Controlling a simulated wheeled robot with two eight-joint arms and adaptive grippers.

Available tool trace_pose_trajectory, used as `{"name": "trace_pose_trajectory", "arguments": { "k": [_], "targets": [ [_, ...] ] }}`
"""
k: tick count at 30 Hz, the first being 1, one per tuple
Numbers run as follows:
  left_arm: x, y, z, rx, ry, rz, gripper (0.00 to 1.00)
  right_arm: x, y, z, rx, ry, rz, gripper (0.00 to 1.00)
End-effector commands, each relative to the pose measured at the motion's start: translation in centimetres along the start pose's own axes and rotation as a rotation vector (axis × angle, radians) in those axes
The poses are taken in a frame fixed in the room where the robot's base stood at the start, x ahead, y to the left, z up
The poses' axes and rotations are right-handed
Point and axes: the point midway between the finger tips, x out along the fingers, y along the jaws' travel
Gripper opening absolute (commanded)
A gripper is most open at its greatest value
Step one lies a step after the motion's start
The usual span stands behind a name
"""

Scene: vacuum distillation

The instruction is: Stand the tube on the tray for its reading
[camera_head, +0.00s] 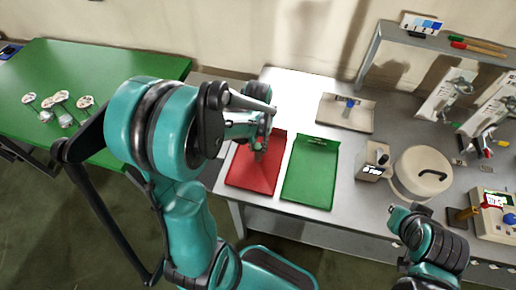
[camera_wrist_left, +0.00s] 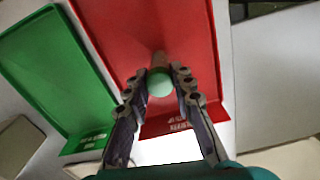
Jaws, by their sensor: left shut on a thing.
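My left gripper (camera_head: 262,150) is over the red tray (camera_head: 250,181). In the left wrist view my left gripper (camera_wrist_left: 158,90) is shut on a tube (camera_wrist_left: 160,82) with a round pale-green top and a brownish body. The tube points down toward the red tray (camera_wrist_left: 120,30); I cannot tell whether its lower end touches the tray. The green tray (camera_head: 312,175) lies empty to the right of the red one, and it also shows in the left wrist view (camera_wrist_left: 45,70). My right gripper (camera_head: 408,214) is near the table's front edge, its fingers not clear.
A beige tray (camera_head: 345,118) with a blue-topped item lies behind. A small boxed device (camera_head: 373,160), a round lidded pot (camera_head: 422,172) and a meter (camera_head: 494,212) stand to the right. A raised shelf (camera_head: 430,42) runs at the back right. A green table (camera_head: 110,68) holds several flasks.

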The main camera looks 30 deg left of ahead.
Motion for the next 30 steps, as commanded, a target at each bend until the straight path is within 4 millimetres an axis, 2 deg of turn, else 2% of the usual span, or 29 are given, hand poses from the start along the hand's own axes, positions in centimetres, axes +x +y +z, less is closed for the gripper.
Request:
{"name": "trace_pose_trajectory", "arguments": {
  "k": [1,12,13,15,25,30],
  "targets": [
    [0.7,0.0,0.0,0.0,0.0,0.0,0.0,0.3,0.0,0.2,0.0,0.0,0.0,0.0],
    [1.1,0.0,0.0,0.0,0.0,0.0,0.0,0.5,0.0,0.4,0.0,0.0,0.0,0.0],
    [1.0,0.0,0.0,0.0,0.0,0.0,0.29,0.5,0.0,0.3,0.0,0.0,0.0,0.0],
    [0.9,0.0,0.0,0.0,0.0,0.0,0.44,0.4,0.0,0.3,0.0,0.0,0.0,0.0],
    [0.7,0.0,0.0,0.0,0.0,0.0,0.44,0.3,0.0,0.2,0.0,0.0,0.0,0.0],
    [-1.4,0.0,0.0,0.0,0.0,0.0,0.44,-0.5,0.0,-0.3,0.0,0.0,0.0,0.0]
  ]
}}
